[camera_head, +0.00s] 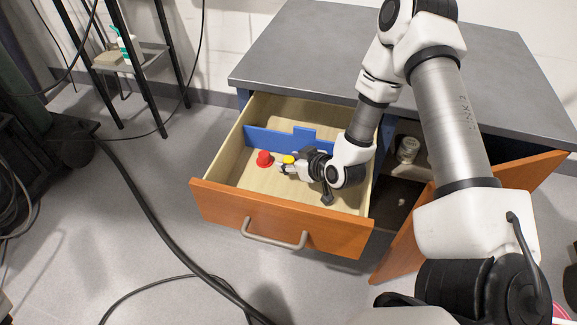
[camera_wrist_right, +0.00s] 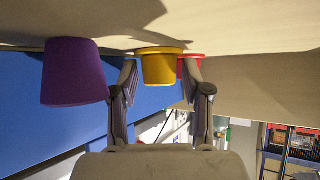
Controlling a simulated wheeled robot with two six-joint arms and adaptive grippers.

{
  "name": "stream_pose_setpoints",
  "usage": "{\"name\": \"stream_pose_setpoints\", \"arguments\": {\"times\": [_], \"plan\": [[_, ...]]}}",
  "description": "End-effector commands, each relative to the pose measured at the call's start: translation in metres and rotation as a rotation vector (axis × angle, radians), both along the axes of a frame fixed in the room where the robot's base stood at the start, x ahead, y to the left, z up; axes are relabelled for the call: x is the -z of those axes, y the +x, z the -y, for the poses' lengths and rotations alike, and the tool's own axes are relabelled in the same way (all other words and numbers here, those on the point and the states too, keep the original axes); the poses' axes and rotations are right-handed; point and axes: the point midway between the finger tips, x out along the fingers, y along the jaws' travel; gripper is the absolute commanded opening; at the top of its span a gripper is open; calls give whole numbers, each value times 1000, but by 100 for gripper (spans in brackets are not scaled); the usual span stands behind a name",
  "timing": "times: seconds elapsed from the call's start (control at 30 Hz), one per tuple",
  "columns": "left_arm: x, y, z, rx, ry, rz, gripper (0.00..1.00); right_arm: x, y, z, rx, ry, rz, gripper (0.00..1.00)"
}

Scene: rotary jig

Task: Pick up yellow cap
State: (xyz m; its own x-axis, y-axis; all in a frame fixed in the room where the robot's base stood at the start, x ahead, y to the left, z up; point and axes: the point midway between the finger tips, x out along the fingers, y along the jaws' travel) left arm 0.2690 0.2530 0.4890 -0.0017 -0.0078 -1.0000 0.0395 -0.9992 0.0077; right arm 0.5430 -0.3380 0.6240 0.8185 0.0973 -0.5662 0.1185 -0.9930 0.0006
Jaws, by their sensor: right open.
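The yellow cap (camera_head: 288,159) lies in the open drawer, close to the fingertips of my right gripper (camera_head: 283,168), which partly hide it. In the right wrist view the yellow cap (camera_wrist_right: 162,68) shows between the two open fingers (camera_wrist_right: 160,75), with a gap on each side of its lower part. My right gripper is open and holds nothing. The picture from the wrist appears upside down, with the drawer floor at the top. My left gripper is out of view.
A red cap (camera_head: 264,158) sits just left of the yellow one. A purple cap (camera_wrist_right: 73,72) stands beside one finger in the wrist view. A blue divider (camera_head: 262,137) crosses the drawer behind. The drawer front (camera_head: 270,220) and the open cabinet door (camera_head: 415,235) are nearby.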

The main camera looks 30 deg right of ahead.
Motion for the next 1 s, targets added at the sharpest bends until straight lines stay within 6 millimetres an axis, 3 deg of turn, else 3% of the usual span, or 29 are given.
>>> {"name": "stream_pose_setpoints", "arguments": {"times": [0.17, 0.23, 0.27, 0.73, 0.87, 1.0], "plan": [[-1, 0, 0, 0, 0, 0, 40, 0, 0, 0, 2, 1, 0, 48], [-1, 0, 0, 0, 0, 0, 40, -1, 0, 0, 1, 0, 0, 24], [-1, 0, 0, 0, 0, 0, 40, -1, 0, 0, 1, 0, 0, 17], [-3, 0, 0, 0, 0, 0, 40, -7, 0, 0, 1, 0, 1, 17], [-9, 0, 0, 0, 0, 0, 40, -24, 1, 1, 3, 2, 3, 17], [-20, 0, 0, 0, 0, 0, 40, -55, 1, 0, 3, 2, 5, 17]]}}
